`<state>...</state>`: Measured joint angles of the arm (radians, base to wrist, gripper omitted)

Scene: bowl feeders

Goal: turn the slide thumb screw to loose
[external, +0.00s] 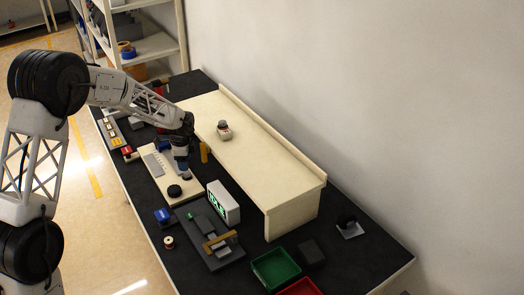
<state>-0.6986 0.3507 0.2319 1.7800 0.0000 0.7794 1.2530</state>
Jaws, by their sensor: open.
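A pale cream plate (184,194) lies on the dark bench, with a grey slotted strip (153,164) on it. A round black knob (174,190) sits near the plate's front end. I cannot tell for sure whether this knob is the slide thumb screw. My gripper (184,175) points down over the plate, behind and slightly right of the black knob and apart from it. Its fingers are small and dark here, and I see nothing held in them. What lies directly under the gripper is hidden.
A long cream shelf (260,160) stands along the wall, right of my gripper, with a small round item (223,130) on top. In front are a green-lit display (224,201), a grey fixture (208,240) and a green bin (275,269).

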